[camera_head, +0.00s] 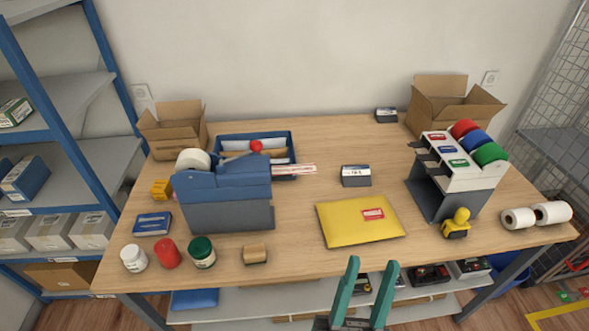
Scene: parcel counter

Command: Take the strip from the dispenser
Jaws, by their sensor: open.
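The dispenser (229,195) is a blue and grey machine with a white roll on its top left and a red knob on top, on the left half of the wooden table. A white strip with red marks (296,169) sticks out from its right side, over the tabletop. My gripper (370,262) is at the bottom of the picture, in front of the table's front edge. Its two green fingers are apart with nothing between them. It is well apart from the strip, below and to the right of it.
A yellow padded envelope (345,227) lies right of the dispenser, with a small dark box (356,182) behind it. A rack of coloured tape rolls (451,165) stands at the right. A wooden block (254,254) and several jars sit near the front left edge.

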